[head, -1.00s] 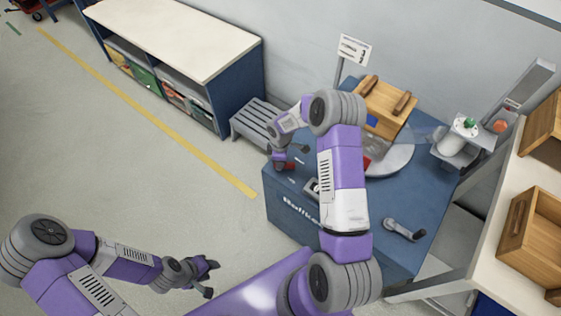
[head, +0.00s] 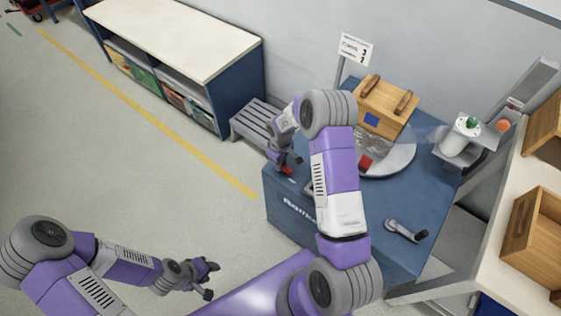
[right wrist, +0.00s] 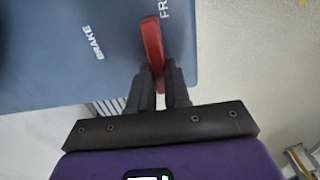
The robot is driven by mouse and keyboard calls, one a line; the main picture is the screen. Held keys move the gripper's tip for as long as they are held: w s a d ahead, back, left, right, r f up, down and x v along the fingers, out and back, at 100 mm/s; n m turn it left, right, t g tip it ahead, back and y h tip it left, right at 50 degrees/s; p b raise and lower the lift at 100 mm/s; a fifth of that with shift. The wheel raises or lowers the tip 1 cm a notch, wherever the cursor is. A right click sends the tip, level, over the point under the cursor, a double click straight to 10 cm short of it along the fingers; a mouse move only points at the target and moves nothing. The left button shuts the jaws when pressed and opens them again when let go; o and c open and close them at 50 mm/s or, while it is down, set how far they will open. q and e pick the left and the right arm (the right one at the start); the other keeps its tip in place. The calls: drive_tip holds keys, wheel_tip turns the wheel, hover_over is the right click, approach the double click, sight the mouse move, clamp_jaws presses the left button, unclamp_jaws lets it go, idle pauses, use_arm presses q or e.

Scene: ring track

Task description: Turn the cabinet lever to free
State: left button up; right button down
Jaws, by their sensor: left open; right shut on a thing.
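The red lever (right wrist: 153,45) sticks out from the blue cabinet (right wrist: 60,60) in the right wrist view. The white word BRAKE is printed left of it, and a label starting FR is close to its right, partly cut off. My right gripper (right wrist: 160,75) is shut on the lever, its dark fingers on either side of the near end. In the head view the lever (head: 286,171) is a small red patch at the cabinet's left corner, under my right gripper (head: 288,160). My left gripper (head: 210,281) is open and empty over the floor, away from the cabinet.
On the cabinet top are a round grey turntable (head: 400,160) with a wooden box (head: 385,108), and a crank handle (head: 405,232). A grey slatted stool (head: 255,124) stands behind the lever corner. A bench with wooden trays (head: 530,235) is at right.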

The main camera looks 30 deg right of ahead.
idle(0.3)
drive_tip(key=c, duration=1.1)
unclamp_jaws()
wheel_tip(320, 180, up, 8)
drive_tip(key=shift+f+p, duration=0.15)
drive_tip(key=shift+p, duration=0.95)
drive_tip(key=s+a+f+m+y, duration=0.1)
drive_tip(key=s+a+f+m, duration=0.1)
drive_tip(key=s+a, duration=0.4)
drive_tip(key=s+a+f+m+y, duration=0.1)
drive_tip(key=s+a+f+m, duration=0.1)
drive_tip(key=s+a+f, duration=0.3)
drive_tip(key=s+a+f+m+y, duration=0.2)
drive_tip(key=s+a+f+m, duration=0.1)
drive_tip(key=s+a, duration=0.5)
drive_tip(key=shift+s+a+f+t, duration=0.1)
drive_tip(key=shift+s+f+t, duration=0.1)
drive_tip(key=shift+s, duration=0.45)
drive_tip(key=shift+s+a+f+t, duration=0.1)
drive_tip(key=shift+s+f, duration=0.1)
drive_tip(key=shift+s, duration=0.45)
